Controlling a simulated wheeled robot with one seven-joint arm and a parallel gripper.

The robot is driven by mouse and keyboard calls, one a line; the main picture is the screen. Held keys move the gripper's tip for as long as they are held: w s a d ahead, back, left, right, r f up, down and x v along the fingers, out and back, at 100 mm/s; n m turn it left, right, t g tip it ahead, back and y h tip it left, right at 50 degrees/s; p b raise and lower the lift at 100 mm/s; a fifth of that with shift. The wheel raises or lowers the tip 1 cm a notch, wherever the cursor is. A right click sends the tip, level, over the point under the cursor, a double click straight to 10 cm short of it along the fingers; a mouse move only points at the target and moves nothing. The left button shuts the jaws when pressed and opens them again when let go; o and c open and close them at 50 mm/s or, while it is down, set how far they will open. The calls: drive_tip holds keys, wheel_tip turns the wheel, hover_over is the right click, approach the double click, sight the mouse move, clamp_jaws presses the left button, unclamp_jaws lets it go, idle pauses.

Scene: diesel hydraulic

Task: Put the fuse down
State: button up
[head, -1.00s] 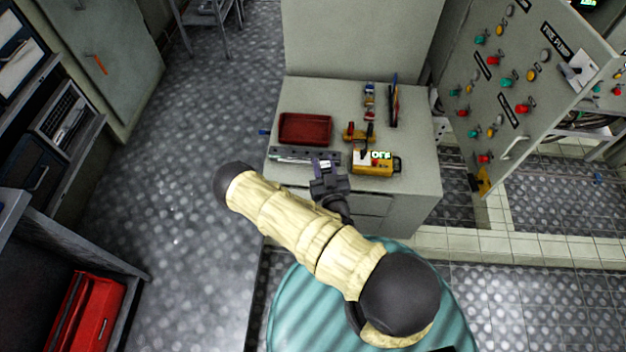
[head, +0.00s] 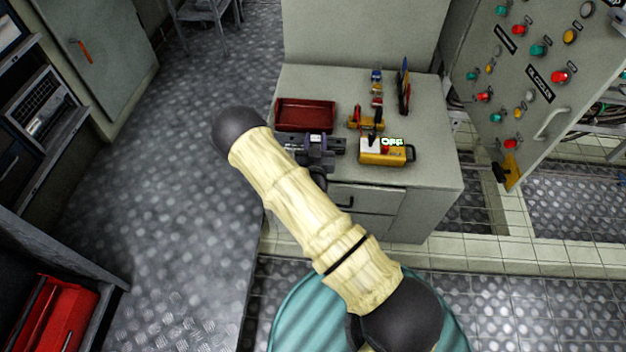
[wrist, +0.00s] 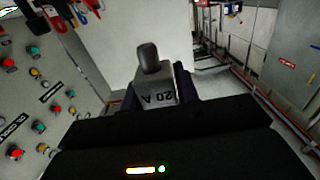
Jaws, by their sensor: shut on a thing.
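The fuse (wrist: 158,84) is a grey block marked "20 A" with a dark rounded knob on its end, seen in the middle of the wrist view. My gripper (wrist: 158,98) is shut on it, with dark fingers on both sides. In the head view my gripper (head: 318,152) is at the front edge of the grey cabinet top (head: 435,165), left of a yellow box with an "OFF" display (head: 385,155). The fuse is too small to make out clearly there. I cannot tell how high it is above the top.
A red tray (head: 305,113) lies behind my gripper on the cabinet top. Small tools (head: 404,88) stand at the back right. An open panel door with coloured buttons (head: 540,75) is to the right. Clear cabinet top lies right of the yellow box.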

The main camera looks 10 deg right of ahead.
drive_tip(key=shift+m+h, duration=0.3)
drive_tip(key=shift+h, duration=0.3)
drive_tip(key=w+f+b, duration=0.1)
drive_tip(key=b, duration=0.2)
drive_tip(key=w+f+b, duration=0.1)
drive_tip(key=w+b, duration=0.1)
drive_tip(key=b, duration=0.1)
drive_tip(key=w+f+b, duration=0.1)
drive_tip(key=b, duration=0.2)
drive_tip(key=shift+w+d+f, duration=0.15)
drive_tip(key=shift+w+d, duration=0.1)
drive_tip(key=shift+w, duration=0.1)
wheel_tip(320, 180, down, 6)
drive_tip(key=shift+f+b, duration=0.1)
drive_tip(key=shift+b, duration=0.75)
drive_tip(key=shift+f+b, duration=0.55)
drive_tip(key=shift+f, duration=1.3)
drive_tip(key=shift+f, duration=0.15)
